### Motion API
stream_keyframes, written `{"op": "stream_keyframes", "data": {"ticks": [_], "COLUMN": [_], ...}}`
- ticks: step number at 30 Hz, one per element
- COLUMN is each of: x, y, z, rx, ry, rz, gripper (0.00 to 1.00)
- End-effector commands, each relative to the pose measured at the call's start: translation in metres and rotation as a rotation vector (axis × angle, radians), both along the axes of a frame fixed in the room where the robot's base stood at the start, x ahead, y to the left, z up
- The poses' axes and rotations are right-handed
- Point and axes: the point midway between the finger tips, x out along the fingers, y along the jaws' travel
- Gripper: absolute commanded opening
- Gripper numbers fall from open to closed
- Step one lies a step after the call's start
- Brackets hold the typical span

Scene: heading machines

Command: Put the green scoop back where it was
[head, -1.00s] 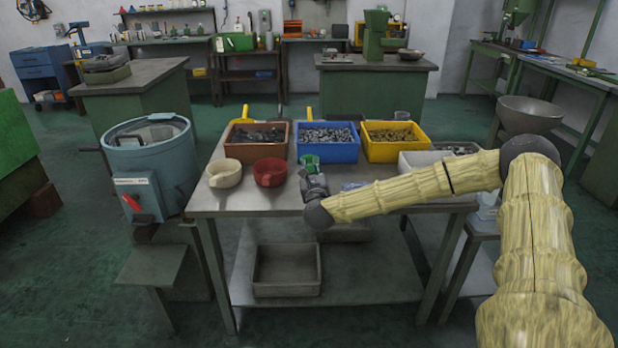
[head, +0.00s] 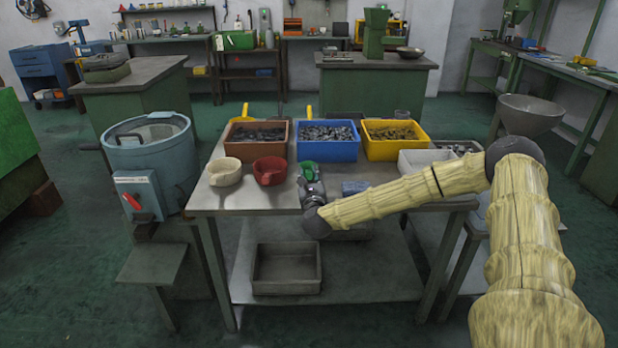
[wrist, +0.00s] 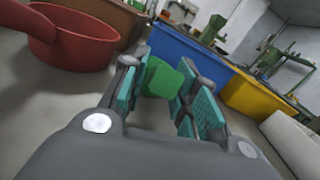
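The green scoop (head: 309,171) is near the front middle of the work table (head: 240,199), right of the red scoop. In the wrist view, its green part (wrist: 164,79) fills the gap between the teal pads of my gripper (wrist: 165,95). The fingers are partly closed, with the green part between them. In the head view my gripper (head: 311,190) is at the near side of the scoop, and my arm comes in from the right. I cannot tell whether the scoop touches the table top.
A red scoop (head: 270,171) and a cream scoop (head: 225,172) stand to the left. Behind are a brown bin (head: 257,149), a blue bin (head: 328,151) and a yellow bin (head: 396,150) with small parts.

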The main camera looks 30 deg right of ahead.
Motion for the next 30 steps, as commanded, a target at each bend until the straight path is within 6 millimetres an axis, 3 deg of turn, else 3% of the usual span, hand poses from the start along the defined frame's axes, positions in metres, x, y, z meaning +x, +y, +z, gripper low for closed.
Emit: {"op": "stream_keyframes", "data": {"ticks": [14,30], "x": [-0.001,-0.082], "y": [0.001,0.043], "z": [0.003,-0.002], "rx": [0.0,0.001], "ry": [0.0,0.001], "rz": [0.0,0.002], "gripper": [0.42,0.42]}}
